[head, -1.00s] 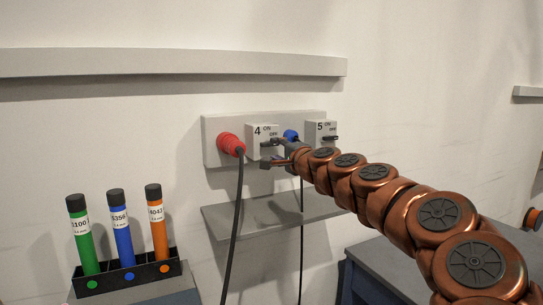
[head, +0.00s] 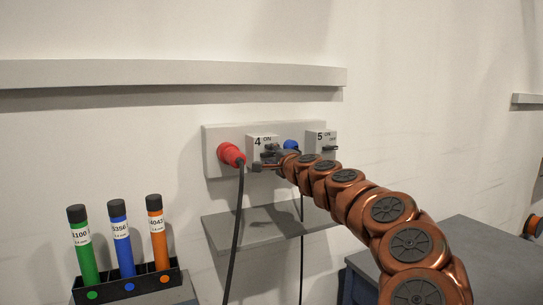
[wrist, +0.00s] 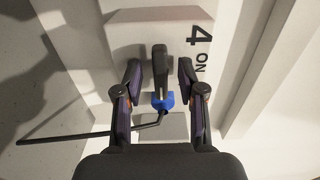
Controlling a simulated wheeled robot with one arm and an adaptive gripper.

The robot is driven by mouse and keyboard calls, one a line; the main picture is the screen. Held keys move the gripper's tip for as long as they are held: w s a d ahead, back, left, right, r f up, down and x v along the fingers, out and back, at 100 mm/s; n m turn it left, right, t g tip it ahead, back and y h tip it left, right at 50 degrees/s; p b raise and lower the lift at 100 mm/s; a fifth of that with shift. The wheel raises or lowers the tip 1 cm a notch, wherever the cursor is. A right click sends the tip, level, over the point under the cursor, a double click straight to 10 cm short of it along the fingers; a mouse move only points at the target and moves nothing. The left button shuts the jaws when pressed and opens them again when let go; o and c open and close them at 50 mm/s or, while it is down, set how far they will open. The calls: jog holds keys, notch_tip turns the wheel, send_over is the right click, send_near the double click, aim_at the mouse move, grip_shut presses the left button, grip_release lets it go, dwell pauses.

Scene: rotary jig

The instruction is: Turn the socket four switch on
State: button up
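The socket four box (head: 256,142) is a pale block on the wall panel, marked 4 and ON. It also shows in the wrist view (wrist: 150,22), with its label turned sideways. Its dark switch lever (wrist: 160,65) stands between the two fingers of my gripper (wrist: 160,83). My gripper is open, one finger on each side of the lever, with visible gaps. In the head view my gripper (head: 268,158) is right in front of the box and hides the lever and the OFF mark. I cannot tell the lever's setting now.
A red plug (head: 230,154) with a black cable sits just left of the box. A blue plug (wrist: 162,100) with a cable lies below the lever in the wrist view. The socket five box (head: 321,140) is to the right. A grey shelf (head: 258,227) is below.

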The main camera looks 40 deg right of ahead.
grip_shut()
dwell(0.4)
jog(key=shift+f+b, duration=0.1)
jog(key=shift+b, duration=0.35)
jog(key=shift+n+b, duration=9)
jog(key=shift+b, duration=0.25)
jog(key=shift+r, duration=0.2)
